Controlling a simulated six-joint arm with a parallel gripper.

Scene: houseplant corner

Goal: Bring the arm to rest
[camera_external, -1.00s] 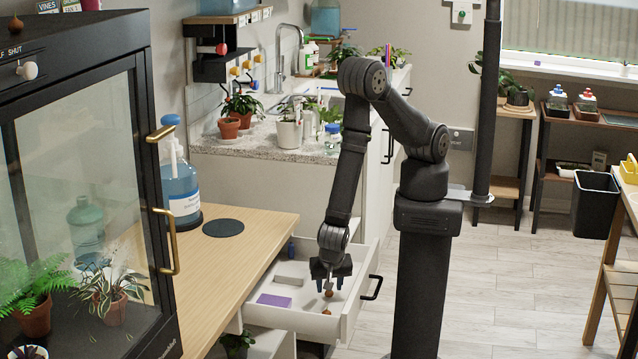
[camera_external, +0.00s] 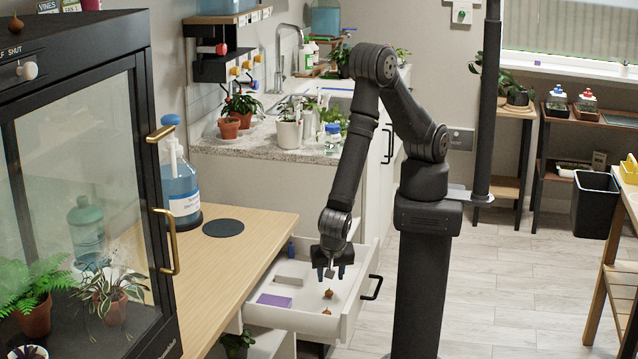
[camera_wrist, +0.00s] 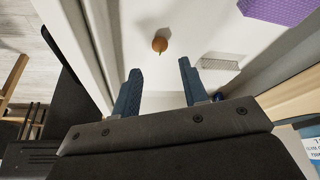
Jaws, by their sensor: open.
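My gripper (camera_external: 331,273) is open and empty, pointing down above the open white drawer (camera_external: 352,309). Its two blue fingers stand apart in the wrist view (camera_wrist: 158,85), with nothing between them. Two small brown bulb-like things lie in the drawer below the gripper: one (camera_external: 328,293) nearer the fingers, the other (camera_external: 326,311) closer to the drawer front. One round orange-brown bulb shows in the wrist view (camera_wrist: 159,44), beyond the fingertips and apart from them.
The drawer also holds a purple block (camera_external: 273,300) and a pale grey block (camera_external: 292,279). The wooden counter (camera_external: 240,262) and the glass cabinet (camera_external: 80,180) stand to the left. The drawer's black handle (camera_external: 373,288) sticks out to the right.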

